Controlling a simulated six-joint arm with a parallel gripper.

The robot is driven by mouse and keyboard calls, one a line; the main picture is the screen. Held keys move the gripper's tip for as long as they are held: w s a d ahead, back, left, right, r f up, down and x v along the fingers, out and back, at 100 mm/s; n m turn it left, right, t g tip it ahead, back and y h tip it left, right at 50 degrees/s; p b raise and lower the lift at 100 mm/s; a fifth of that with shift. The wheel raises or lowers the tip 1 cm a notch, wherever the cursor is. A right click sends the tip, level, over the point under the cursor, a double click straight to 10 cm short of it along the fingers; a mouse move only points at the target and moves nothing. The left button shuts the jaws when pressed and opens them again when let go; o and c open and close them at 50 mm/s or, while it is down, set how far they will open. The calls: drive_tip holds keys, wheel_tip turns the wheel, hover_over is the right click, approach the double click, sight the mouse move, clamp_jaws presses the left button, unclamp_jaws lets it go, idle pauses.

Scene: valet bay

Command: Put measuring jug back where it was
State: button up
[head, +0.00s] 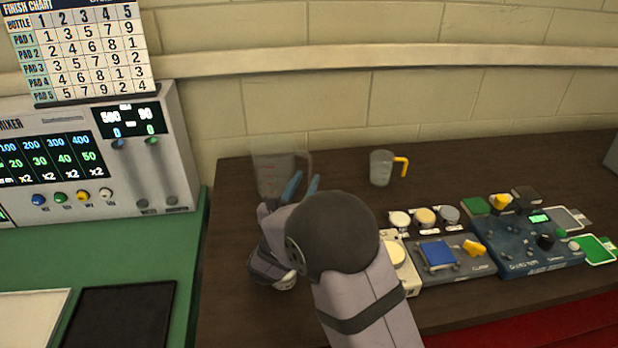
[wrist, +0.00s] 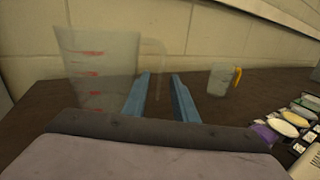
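A large clear measuring jug (head: 270,174) with red marks stands at the back left of the dark table, near the wall. It also shows in the wrist view (wrist: 98,72), with its clear handle on its right. My gripper (head: 305,178) is low at the jug's handle side. Its two blue fingers (wrist: 161,76) are apart, and the handle appears in the gap between them or just beyond it; I cannot tell which. A smaller clear jug (head: 380,169) with a yellow handle stands to the right, apart from my gripper. My arm hides part of the table.
A polisher-like row of devices with pads and knobs, including a blue box (head: 528,243), fills the table's right front. A mixer panel (head: 90,160) stands left above a green surface (head: 110,245). The table between the small jug and the back-right corner is clear.

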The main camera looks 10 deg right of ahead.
drive_tip(key=shift+v, duration=1.65)
drive_tip(key=s+d+r+m+g+h+p, duration=0.1)
drive_tip(key=s+d+m+g+p, duration=0.2)
drive_tip(key=s+d, duration=0.1)
drive_tip(key=s+d+r+m+g+h+p, duration=0.1)
drive_tip(key=s+d+r+m+g+p, duration=0.1)
drive_tip(key=d, duration=0.4)
drive_tip(key=s+d+r+m+g+h+p, duration=0.1)
drive_tip(key=s+d+m+g+p, duration=0.4)
drive_tip(key=s+d, duration=0.1)
drive_tip(key=shift+s+r+m+h, duration=0.2)
drive_tip(key=shift+s+m+h, duration=0.1)
drive_tip(key=shift+s, duration=0.25)
drive_tip(key=s+m+g+p, duration=0.1)
drive_tip(key=s, duration=0.1)
drive_tip(key=s+d+m+g+y+p, duration=0.1)
drive_tip(key=s+m+p, duration=0.1)
drive_tip(key=s, duration=0.1)
drive_tip(key=s+r+m+g+p, duration=0.1)
drive_tip(key=s+g, duration=0.1)
drive_tip(key=shift+s+d, duration=0.15)
drive_tip(key=shift+d, duration=0.25)
drive_tip(key=s+a+r+m+g+y+p, duration=0.2)
drive_tip(key=s+a+r+m+y+p, duration=0.5)
drive_tip(key=s+a+m+y+p, duration=0.3)
drive_tip(key=a+m+p, duration=0.1)
drive_tip(key=m+p, duration=0.2)
drive_tip(key=m, duration=0.3)
drive_tip(key=shift+s+r, duration=0.15)
drive_tip(key=shift+s, duration=0.1)
